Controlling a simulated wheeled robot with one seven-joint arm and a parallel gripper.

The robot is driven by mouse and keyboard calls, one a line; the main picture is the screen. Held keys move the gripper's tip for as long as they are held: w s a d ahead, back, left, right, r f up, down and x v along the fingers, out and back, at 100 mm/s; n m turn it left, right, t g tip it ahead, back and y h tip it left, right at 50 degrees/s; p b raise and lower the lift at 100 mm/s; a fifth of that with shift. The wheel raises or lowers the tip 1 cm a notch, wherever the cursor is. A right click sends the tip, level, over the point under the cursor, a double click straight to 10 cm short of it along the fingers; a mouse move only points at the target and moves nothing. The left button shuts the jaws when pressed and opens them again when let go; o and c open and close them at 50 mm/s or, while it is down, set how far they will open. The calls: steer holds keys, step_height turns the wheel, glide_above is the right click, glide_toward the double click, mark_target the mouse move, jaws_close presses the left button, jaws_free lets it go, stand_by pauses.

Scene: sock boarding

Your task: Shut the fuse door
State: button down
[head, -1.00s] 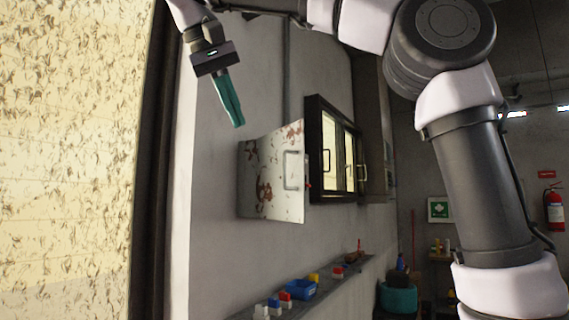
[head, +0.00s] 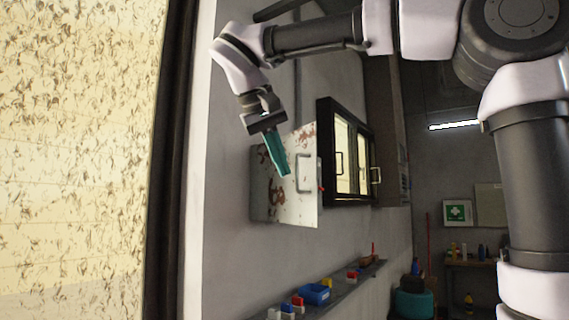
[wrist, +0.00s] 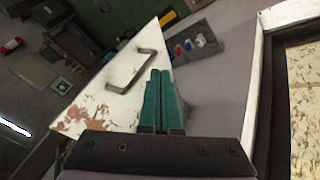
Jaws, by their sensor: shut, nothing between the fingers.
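The fuse door (head: 305,205) is a pale metal panel with rust-brown patches and a grey bar handle near its right edge. It stands open, sticking out from the grey wall. My gripper (head: 285,173) has teal fingers, shut and empty, pointing down and overlapping the door's upper middle in the head view. In the wrist view the door (wrist: 110,82) lies to the left of my gripper (wrist: 161,72), its handle (wrist: 136,70) just left of the fingertips. I cannot tell whether the fingers touch the door. The fuse box opening is not clearly visible.
A black-framed cabinet with glass doors (head: 326,150) is on the wall beyond the fuse door. A ledge below holds a blue bin (head: 315,294) and several small coloured items. A dark-framed pale panel (head: 75,160) fills the left side.

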steer(key=shift+d, duration=0.35)
steer(key=shift+w+d, duration=0.1)
steer(key=shift+d, duration=0.05)
steer(key=w+d+n+t+y, duration=0.1)
steer(key=w+d+n+y, duration=0.6)
steer(key=w+d+n, duration=0.75)
steer(key=w+n+g+y, duration=0.2)
steer(key=w+n+y, duration=0.1)
steer(key=w, duration=1.7)
steer(key=shift+w+d, duration=0.25)
steer(key=shift+w, duration=0.15)
